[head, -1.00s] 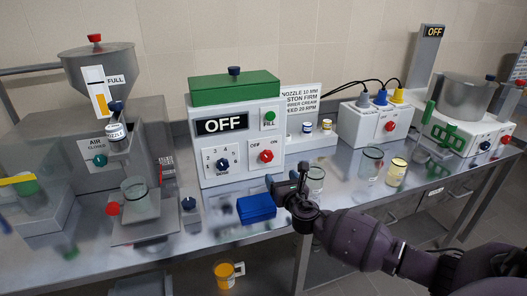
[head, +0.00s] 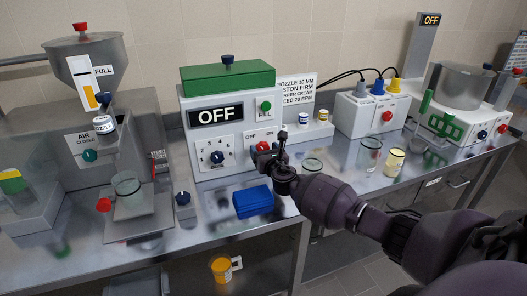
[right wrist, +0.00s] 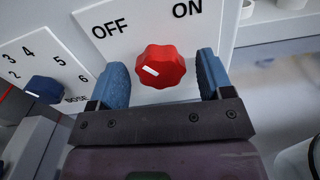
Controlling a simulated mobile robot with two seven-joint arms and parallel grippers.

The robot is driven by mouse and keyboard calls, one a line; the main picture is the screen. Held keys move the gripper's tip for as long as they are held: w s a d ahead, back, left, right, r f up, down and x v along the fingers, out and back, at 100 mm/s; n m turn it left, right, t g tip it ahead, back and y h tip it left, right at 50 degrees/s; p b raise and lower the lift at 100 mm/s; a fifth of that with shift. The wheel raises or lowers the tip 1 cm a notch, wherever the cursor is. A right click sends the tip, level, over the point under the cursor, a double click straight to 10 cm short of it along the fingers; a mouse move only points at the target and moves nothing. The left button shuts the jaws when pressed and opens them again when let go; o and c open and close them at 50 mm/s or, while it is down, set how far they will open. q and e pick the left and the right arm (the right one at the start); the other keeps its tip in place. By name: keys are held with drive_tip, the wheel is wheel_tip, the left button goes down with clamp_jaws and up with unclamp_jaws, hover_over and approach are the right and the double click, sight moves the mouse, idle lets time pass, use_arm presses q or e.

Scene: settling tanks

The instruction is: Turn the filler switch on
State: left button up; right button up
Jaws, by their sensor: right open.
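The filler (head: 221,160) is a white box with a green lid, and its display (head: 216,115) reads OFF. Its switch, a red knob (head: 262,147), sits low on the front panel between the OFF and ON labels. In the right wrist view the knob (right wrist: 160,67) has its white mark on the left, OFF side. My right gripper (head: 271,158) is at the knob in the head view. In the right wrist view the open gripper (right wrist: 163,80) has one blue finger on each side of the knob, with gaps showing. My left gripper is not in view.
A numbered dose dial (head: 217,157) is left of the switch, and a green fill button (head: 266,106) is above it. A blue box (head: 253,202) lies on the bench below. Glass beakers (head: 369,153) stand to the right. A hopper machine (head: 80,130) stands at the left.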

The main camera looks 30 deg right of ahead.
drive_tip(key=shift+w, duration=0.3)
drive_tip(key=shift+c, duration=0.3)
drive_tip(key=c, duration=0.9)
drive_tip(key=shift+o, duration=0.2)
